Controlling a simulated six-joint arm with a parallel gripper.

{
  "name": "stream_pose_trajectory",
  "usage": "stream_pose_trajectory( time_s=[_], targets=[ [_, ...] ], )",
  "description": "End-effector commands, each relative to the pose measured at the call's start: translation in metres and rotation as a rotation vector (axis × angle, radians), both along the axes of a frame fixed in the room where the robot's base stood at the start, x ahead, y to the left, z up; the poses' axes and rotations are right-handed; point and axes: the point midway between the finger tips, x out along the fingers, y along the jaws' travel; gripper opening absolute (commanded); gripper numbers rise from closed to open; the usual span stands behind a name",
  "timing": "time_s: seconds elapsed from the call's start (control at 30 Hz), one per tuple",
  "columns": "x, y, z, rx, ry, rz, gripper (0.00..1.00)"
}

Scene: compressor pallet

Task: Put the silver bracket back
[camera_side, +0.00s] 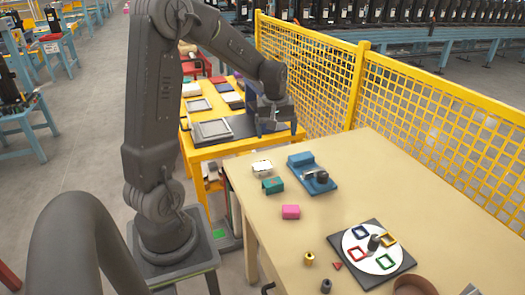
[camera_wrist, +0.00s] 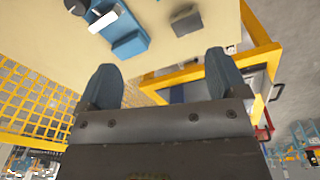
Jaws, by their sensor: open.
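A small silver-white piece (camera_side: 262,167), which looks like the silver bracket, lies on the beige table near its left back edge. A blue fixture (camera_side: 303,161) with a dark round part stands to its right; it also shows in the wrist view (camera_wrist: 130,46). A pale bar (camera_wrist: 103,21) lies across the fixture there. A grey block (camera_wrist: 186,20) lies beside it in the wrist view; I cannot tell whether this is the bracket. My gripper (camera_side: 271,131) is open and empty, raised near the end of the yellow table. Its two fingers are spread in the wrist view (camera_wrist: 162,78).
A dark board (camera_side: 372,227) carries a white disc with coloured frames. The yellow table (camera_side: 218,141) holds trays. A yellow mesh fence (camera_side: 400,95) runs behind. The beige table's right back is clear.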

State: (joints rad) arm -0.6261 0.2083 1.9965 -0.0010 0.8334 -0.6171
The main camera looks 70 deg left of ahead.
Motion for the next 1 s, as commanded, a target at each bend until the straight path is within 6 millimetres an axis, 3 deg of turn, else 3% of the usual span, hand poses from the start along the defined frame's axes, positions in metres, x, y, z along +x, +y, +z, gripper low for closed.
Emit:
stream_pose_trajectory(
  time_s=[0.03, 0.2, 0.3, 0.43, 0.6, 0.7, 1.0],
  targets=[
    [-0.002, -0.03, 0.022, 0.029, -0.032, -0.113, 0.91],
    [-0.027, -0.113, 0.069, 0.11, -0.114, -0.469, 0.91],
    [-0.052, -0.155, 0.087, 0.16, -0.166, -0.674, 0.91],
    [-0.089, -0.197, 0.1, 0.221, -0.231, -0.915, 0.91],
    [-0.124, -0.227, 0.104, 0.28, -0.293, -1.13, 0.91],
    [-0.135, -0.233, 0.103, 0.298, -0.31, -1.191, 0.91],
    [-0.138, -0.236, 0.103, 0.304, -0.316, -1.214, 0.91]
  ],
)
